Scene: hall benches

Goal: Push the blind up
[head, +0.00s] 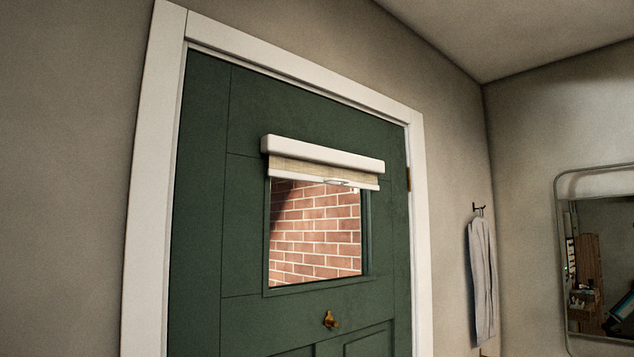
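The blind (307,172) is a beige roller blind under a white cassette (320,154) at the top of the door's window. It covers only a narrow strip at the top of the pane. Its white bottom bar (350,183) has a small pull near the middle. Below the bar the window (315,235) is uncovered and shows a red brick wall. My gripper does not show in the head view.
The green door (245,200) is closed in a white frame (155,180), with a brass knob (330,320) below the window. Nothing stands before the blind.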

